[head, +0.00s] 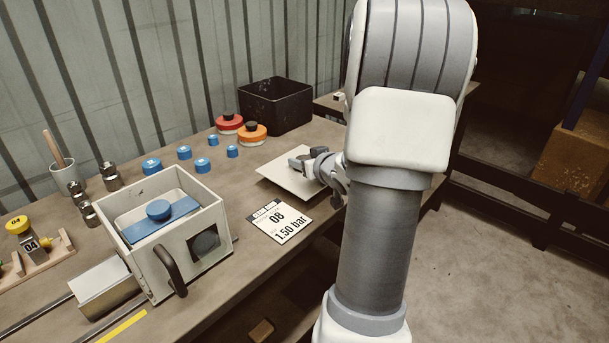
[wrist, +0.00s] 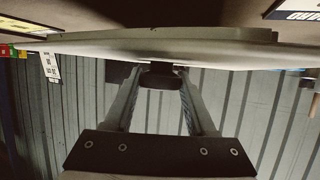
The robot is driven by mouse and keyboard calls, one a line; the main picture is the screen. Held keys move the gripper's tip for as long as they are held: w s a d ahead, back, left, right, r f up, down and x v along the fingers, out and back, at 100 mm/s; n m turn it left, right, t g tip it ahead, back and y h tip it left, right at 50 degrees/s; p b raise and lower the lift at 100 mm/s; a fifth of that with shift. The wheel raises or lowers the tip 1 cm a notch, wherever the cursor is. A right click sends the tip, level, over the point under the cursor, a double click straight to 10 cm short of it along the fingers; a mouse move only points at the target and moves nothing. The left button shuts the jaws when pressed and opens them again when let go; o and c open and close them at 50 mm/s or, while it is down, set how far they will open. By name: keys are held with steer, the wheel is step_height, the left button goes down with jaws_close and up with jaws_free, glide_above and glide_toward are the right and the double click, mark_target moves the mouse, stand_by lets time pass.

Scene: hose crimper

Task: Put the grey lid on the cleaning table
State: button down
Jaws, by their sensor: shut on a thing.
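The grey lid (head: 284,178) is a flat, light square plate over the right part of the workbench in the head view. My gripper (head: 308,162) is at its upper side, shut on its dark knob. In the wrist view the lid (wrist: 200,51) shows nearly edge-on across the top, and the dark knob (wrist: 159,78) sits between the two fingers. I cannot tell whether the lid touches the bench or hangs just above it. No surface is clearly marked as the cleaning table; a second table (head: 330,104) shows partly behind my arm.
An open white box (head: 219,247) with a blue block inside stands left of the lid. Red (head: 229,124) and orange (head: 252,134) discs and a black bin (head: 276,105) stand behind.

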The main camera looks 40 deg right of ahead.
steer(key=shift+f+b, duration=0.55)
steer(key=shift+f, duration=1.15)
steer(key=shift+f, duration=0.2)
steer(key=shift+c, duration=1.1)
jaws_free()
steer(key=shift+r, duration=0.1)
steer(key=shift+s+r, duration=0.1)
steer(key=shift+r, duration=0.1)
steer(key=p+v, duration=0.3)
steer(key=v, duration=0.9)
steer(key=shift+f, duration=0.1)
